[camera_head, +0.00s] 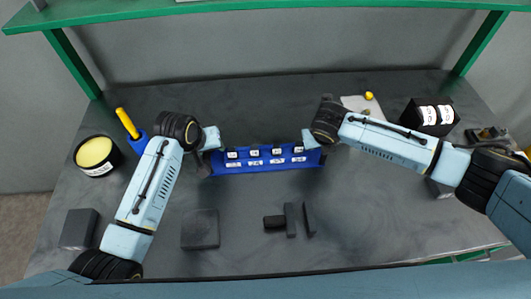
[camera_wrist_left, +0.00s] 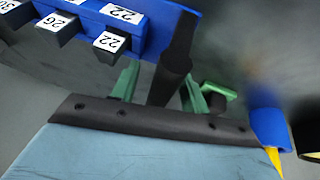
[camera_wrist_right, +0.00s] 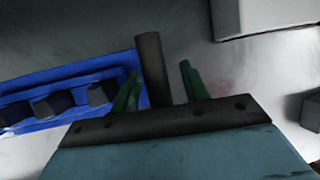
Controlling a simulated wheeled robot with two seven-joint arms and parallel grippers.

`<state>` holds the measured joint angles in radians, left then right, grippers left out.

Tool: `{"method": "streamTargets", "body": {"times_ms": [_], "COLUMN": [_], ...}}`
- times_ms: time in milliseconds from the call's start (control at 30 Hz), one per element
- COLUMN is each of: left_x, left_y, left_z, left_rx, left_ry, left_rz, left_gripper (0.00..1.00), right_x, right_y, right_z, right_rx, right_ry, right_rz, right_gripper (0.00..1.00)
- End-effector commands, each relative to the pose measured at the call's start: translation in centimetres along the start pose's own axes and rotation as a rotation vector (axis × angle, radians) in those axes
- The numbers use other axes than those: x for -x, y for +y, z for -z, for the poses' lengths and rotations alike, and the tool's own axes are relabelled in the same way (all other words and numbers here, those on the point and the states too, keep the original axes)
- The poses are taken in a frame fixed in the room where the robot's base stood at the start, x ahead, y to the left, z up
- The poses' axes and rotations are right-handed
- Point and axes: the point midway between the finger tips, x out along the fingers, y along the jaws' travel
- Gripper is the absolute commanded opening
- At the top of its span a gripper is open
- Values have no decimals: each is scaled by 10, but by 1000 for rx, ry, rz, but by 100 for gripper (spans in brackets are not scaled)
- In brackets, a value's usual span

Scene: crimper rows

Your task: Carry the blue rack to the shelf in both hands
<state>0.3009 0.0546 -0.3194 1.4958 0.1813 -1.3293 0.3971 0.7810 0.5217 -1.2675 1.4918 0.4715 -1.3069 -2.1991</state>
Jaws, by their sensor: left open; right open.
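The blue rack (camera_head: 265,166) lies on the dark table between my two grippers and holds several dark blocks with white number labels. It also shows in the left wrist view (camera_wrist_left: 160,25) and in the right wrist view (camera_wrist_right: 70,68). My left gripper (camera_wrist_left: 160,77) is open, its green fingers on either side of a dark handle (camera_wrist_left: 175,55) at the rack's left end. My right gripper (camera_wrist_right: 159,70) is open, its fingers on either side of the dark handle (camera_wrist_right: 152,65) at the right end. I cannot tell whether the fingers touch the handles. The green shelf (camera_head: 250,12) spans the top of the head view.
A round tub with yellow contents (camera_head: 95,155) and a yellow-handled tool (camera_head: 127,123) stand left. A black box with white labels (camera_head: 430,116) stands right. Dark blocks (camera_head: 200,229) lie nearer the front. Green shelf posts (camera_head: 72,65) rise at both sides.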

Motion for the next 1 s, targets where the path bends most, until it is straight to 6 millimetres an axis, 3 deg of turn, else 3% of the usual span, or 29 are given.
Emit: {"method": "streamTargets", "body": {"times_ms": [100,433,1000], "left_x": [0,0,0], "left_y": [0,0,0], "left_z": [0,0,0], "left_rx": [0,0,0], "left_ry": [0,0,0], "left_rz": [0,0,0], "left_gripper": [42,0,0], "right_x": [0,0,1], "right_y": [0,0,0], "right_z": [0,0,0], "right_rx": [0,-1,-1], "right_ry": [0,0,0], "right_rz": [0,0,1], "right_gripper": [42,0,0]}}
